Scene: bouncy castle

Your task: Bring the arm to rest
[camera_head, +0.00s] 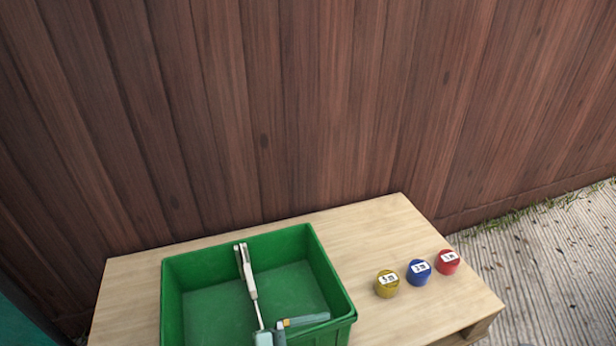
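Neither of my grippers can be made out in the head view. No arm comes in from the left or right edge. A green crate (174,300) stands on a pale wooden pallet top (390,225). In the crate, a long tool with a whitish handle (246,272) leans toward the back wall, with a thin shaft running down to a grey-teal part at the bottom edge. A second grey-teal piece (306,320) with a small orange-brown part lies across the crate's right front. I cannot tell exactly what these tools are.
Right of the crate stand a yellow can (387,289), a blue can (419,277) and a red can (447,267), each with a white label on top. A brown plank wall (300,110) rises behind the pallet. Grooved pale decking (550,270) lies at the right.

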